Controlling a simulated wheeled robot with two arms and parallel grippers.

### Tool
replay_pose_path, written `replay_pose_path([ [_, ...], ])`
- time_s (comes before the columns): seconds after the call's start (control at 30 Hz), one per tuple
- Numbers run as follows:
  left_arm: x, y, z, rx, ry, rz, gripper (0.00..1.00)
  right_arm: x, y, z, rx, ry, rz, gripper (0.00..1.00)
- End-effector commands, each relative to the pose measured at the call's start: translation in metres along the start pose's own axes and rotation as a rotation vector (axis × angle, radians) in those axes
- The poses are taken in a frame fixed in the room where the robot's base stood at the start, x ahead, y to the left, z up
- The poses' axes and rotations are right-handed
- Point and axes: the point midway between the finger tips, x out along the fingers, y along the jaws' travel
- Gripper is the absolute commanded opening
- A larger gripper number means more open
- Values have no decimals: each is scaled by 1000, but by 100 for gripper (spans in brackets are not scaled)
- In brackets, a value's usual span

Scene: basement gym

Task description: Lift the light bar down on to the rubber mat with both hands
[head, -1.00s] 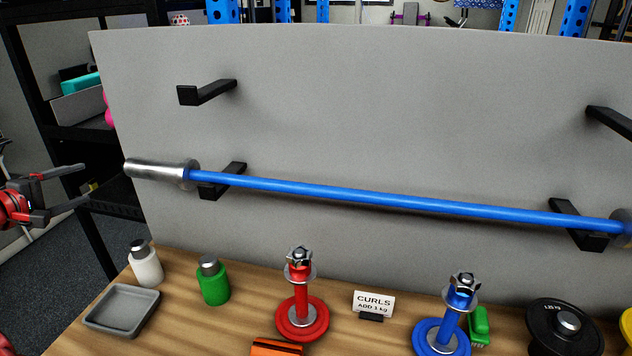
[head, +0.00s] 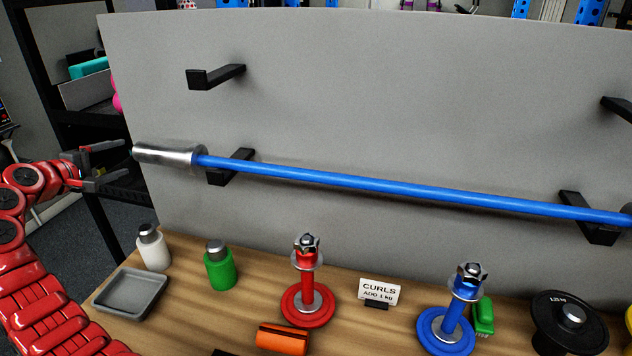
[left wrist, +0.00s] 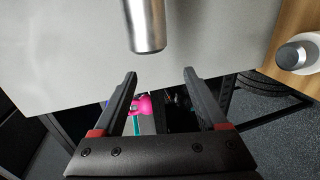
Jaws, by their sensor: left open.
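The light bar (head: 380,185) has a blue shaft and silver sleeves, and it rests on two lower black hooks on a grey board. Its left silver sleeve (head: 168,155) points toward my left gripper. My left gripper (head: 128,162) is open and empty, just left of the sleeve's end and apart from it. In the left wrist view the sleeve end (left wrist: 146,28) shows above and between the open fingers (left wrist: 160,75). The bar's right end is cut off at the picture edge. My right gripper and the rubber mat are not in view.
The left lower hook (head: 232,167) and right lower hook (head: 590,220) bear the bar; upper hooks (head: 216,76) are empty. Below, a wooden bench (head: 190,315) holds a grey tray (head: 130,293), bottles, red and blue stands (head: 307,285), a card and a black plate (head: 568,322).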

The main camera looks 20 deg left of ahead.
Motion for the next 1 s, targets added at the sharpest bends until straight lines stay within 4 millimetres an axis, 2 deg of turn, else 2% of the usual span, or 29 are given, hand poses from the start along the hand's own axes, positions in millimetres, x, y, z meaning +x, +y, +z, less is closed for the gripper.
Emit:
replay_pose_path([
  [0.1,22,1,2,-2,-5,0,75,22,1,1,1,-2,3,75],
  [0.3,50,0,1,-2,-2,-1,75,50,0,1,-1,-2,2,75],
  [0.53,48,0,13,3,1,0,75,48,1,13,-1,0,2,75],
  [1.0,48,0,16,0,1,-1,75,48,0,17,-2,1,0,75],
])
